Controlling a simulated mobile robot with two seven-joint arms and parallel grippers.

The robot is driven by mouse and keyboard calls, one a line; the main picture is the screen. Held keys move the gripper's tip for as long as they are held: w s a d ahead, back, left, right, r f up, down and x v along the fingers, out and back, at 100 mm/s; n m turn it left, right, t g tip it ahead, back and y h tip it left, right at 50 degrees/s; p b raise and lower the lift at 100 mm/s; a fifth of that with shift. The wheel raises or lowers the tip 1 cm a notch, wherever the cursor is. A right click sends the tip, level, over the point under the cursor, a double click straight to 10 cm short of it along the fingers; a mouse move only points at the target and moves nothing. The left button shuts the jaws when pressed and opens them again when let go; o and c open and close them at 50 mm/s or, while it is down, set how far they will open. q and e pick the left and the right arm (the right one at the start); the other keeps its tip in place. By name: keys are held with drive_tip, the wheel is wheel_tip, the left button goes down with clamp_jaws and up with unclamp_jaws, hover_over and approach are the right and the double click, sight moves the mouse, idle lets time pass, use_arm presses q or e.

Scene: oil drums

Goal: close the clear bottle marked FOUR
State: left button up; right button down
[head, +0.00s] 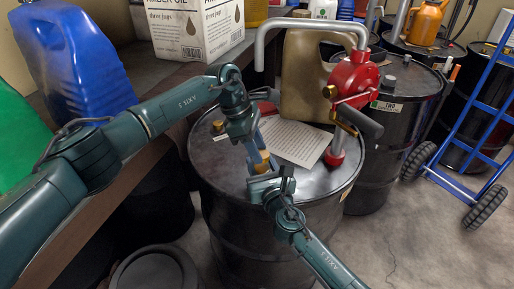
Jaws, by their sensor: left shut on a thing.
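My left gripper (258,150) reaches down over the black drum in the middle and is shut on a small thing. A small amber-yellow piece (263,162) shows at its fingertips; it may be part of the clear bottle, but no FOUR mark can be read. My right gripper (270,185) comes up from the lower right, just below and close to the amber piece. Whether its jaws are open or shut on the piece is unclear. The grippers hide most of what is between them.
The black drum (215,182) bears a printed sheet (295,141), a tan jug (305,80) and a red hand pump (353,78). A wooden bench at left holds a blue jug (72,60) and a white box (193,30). A blue hand truck (483,112) stands right.

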use_arm(q)
drive_tip(key=m+g, duration=0.1)
drive_tip(key=m, duration=0.1)
drive_tip(key=shift+w+m, duration=0.15)
drive_tip(key=shift+m, duration=0.15)
drive_tip(key=shift+r, duration=0.1)
drive_tip(key=o, duration=0.9)
drive_tip(key=shift+o, duration=0.2)
drive_tip(key=shift+r, duration=2.25)
drive_tip(key=shift+c, duration=0.4)
